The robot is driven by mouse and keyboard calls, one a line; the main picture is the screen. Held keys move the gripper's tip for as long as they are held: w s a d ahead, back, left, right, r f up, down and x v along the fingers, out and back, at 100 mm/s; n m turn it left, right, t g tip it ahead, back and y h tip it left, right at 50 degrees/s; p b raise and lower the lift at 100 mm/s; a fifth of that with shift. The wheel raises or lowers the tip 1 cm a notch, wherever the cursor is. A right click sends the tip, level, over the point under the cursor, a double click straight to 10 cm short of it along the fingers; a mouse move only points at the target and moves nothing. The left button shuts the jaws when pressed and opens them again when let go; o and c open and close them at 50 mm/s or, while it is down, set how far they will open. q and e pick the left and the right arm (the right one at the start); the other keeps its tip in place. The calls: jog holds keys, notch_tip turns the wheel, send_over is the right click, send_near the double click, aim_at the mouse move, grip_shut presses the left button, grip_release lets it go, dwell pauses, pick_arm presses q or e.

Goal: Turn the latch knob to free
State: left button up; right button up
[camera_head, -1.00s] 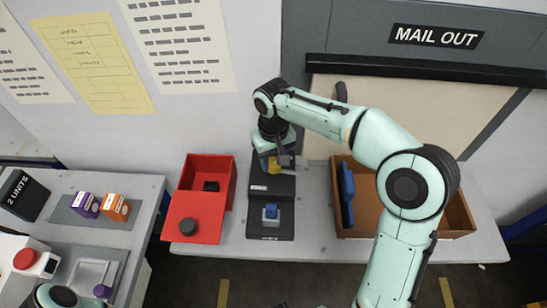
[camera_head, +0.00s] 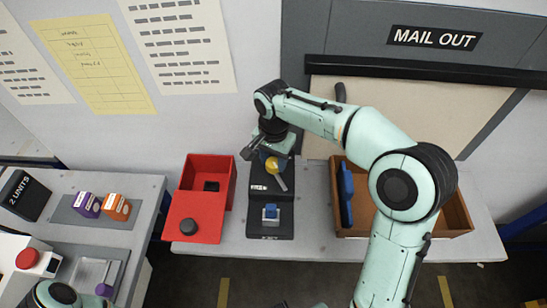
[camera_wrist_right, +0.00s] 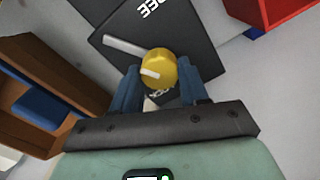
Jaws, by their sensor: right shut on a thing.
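The yellow latch knob (camera_head: 271,164) sits on the rear part of a black device (camera_head: 284,224). It also shows in the right wrist view (camera_wrist_right: 160,65), between the blue-grey fingers of my right gripper (camera_wrist_right: 157,78), which is shut on it. A pale pointer bar (camera_wrist_right: 122,46) reaches from the knob to the upper left in the wrist view. A word ending in "EE" (camera_wrist_right: 153,9) is at the top of that view. Lettering beside the knob is partly hidden. In the head view my right gripper (camera_head: 263,150) comes down over the knob. My left gripper is not visible.
A red open box (camera_head: 205,172) with a red lid part stands left of the device. A brown wooden tray (camera_head: 458,214) with a blue item (camera_head: 346,194) stands right. A blue block (camera_head: 271,212) sits on the device's front. Purple and orange boxes stand on the left table.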

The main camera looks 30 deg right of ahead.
aim_at(274, 162)
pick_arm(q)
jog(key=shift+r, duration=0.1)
pick_arm(e)
jog(key=m, duration=0.5)
jog(key=shift+m, duration=0.4)
dwell(0.3)
jog(key=o, duration=1.1)
jog(key=shift+c, duration=0.2)
jog(key=shift+r, duration=0.1)
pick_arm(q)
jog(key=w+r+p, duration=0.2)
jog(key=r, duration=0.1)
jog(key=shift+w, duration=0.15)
pick_arm(e)
notch_tip(274, 162, up, 13)
jog(key=shift+r, duration=0.15)
